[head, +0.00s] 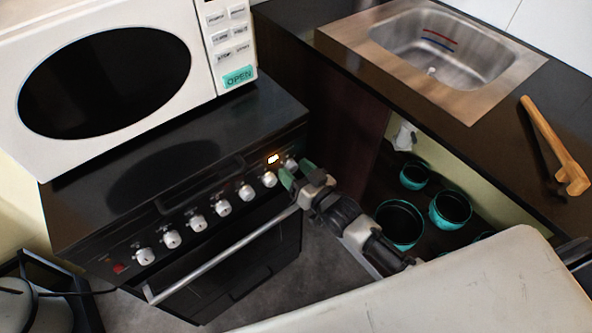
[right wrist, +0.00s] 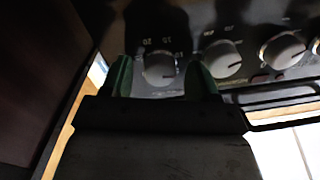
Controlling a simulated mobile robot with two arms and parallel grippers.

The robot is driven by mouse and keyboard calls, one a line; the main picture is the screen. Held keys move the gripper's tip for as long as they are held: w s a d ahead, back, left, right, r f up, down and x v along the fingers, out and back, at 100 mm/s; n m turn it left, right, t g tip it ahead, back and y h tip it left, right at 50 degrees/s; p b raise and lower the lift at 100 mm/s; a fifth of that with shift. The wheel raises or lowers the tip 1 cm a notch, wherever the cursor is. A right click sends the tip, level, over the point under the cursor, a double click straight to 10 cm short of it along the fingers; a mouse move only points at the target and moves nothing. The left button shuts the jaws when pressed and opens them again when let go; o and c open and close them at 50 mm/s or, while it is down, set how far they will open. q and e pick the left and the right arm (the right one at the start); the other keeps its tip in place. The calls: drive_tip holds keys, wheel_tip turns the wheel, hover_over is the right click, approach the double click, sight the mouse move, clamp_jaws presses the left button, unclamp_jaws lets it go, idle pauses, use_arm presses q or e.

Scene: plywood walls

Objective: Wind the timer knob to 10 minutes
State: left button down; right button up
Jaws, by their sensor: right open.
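The timer knob (head: 291,163) is the white round knob at the right end of the black stove's (head: 200,160) front panel, partly covered by my fingers in the head view. In the right wrist view the timer knob (right wrist: 159,68) shows with small numbers such as 20 and 15 around it; its exact setting is too dark to read. My right gripper (head: 297,173) is open at the panel. In the right wrist view its green fingertips (right wrist: 161,78) stand on either side of the knob, with gaps; I see no clear contact. My left gripper is not in view.
Several more white knobs (head: 246,193) line the panel, above a long oven handle (head: 225,253). A white microwave (head: 205,70) stands on top. Teal pots (head: 450,208) sit at the right, below the sink counter (head: 470,150).

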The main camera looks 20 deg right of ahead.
drive_tip(key=c, duration=0.9)
idle(0.8)
drive_tip(key=o, duration=0.9)
drive_tip(key=v, duration=1.1)
drive_tip(key=shift+w, duration=0.1)
